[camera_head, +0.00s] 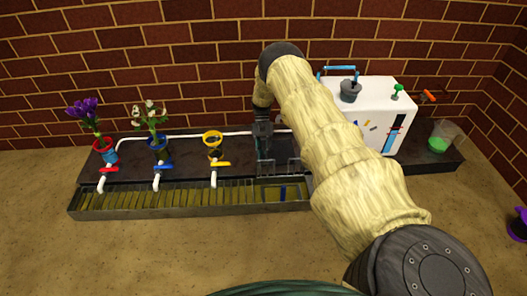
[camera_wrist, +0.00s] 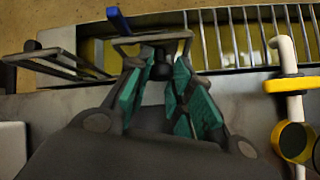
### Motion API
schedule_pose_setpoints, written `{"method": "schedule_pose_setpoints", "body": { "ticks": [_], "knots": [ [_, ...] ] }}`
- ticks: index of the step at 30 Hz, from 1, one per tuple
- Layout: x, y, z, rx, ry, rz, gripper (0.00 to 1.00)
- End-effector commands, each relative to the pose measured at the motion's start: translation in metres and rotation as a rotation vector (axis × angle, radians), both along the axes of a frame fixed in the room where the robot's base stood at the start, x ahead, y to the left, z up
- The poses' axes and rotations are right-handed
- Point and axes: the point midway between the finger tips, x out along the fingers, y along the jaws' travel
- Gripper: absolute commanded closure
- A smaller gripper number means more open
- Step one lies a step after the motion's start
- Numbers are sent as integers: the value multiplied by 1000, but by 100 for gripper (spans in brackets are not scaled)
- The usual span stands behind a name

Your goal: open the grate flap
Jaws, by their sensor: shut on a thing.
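The grate flap (camera_wrist: 62,66) is a dark barred frame at the left of the wrist view, where it looks raised at a tilt beside the trough opening. My gripper (camera_wrist: 160,68) has its teal-padded fingers closed around a small dark part below a dark bracket (camera_wrist: 150,38), which seems to belong to the flap. In the head view, my gripper (camera_head: 264,150) is at the trough's back edge. A blue bar (camera_head: 282,192) shows in the trough opening, and in the wrist view (camera_wrist: 119,24). My arm and fingers hide part of the flap.
The barred trough (camera_head: 150,198) runs along the front of a dark shelf. White pipes with red, blue and yellow (camera_head: 220,163) taps stand behind it.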

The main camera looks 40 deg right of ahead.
Motion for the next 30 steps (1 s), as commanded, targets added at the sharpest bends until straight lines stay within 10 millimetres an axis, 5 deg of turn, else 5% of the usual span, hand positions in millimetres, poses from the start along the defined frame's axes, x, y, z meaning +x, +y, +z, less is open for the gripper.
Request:
{"method": "schedule_pose_setpoints", "body": {
  "ticks": [14,15,18,30],
  "knots": [
    [1,8,-11,8,-3,0,100],
    [1,9,-11,7,-2,1,71],
    [0,7,-11,7,-2,0,56],
    [-2,-1,-5,2,-2,-5,56]
  ]
}}
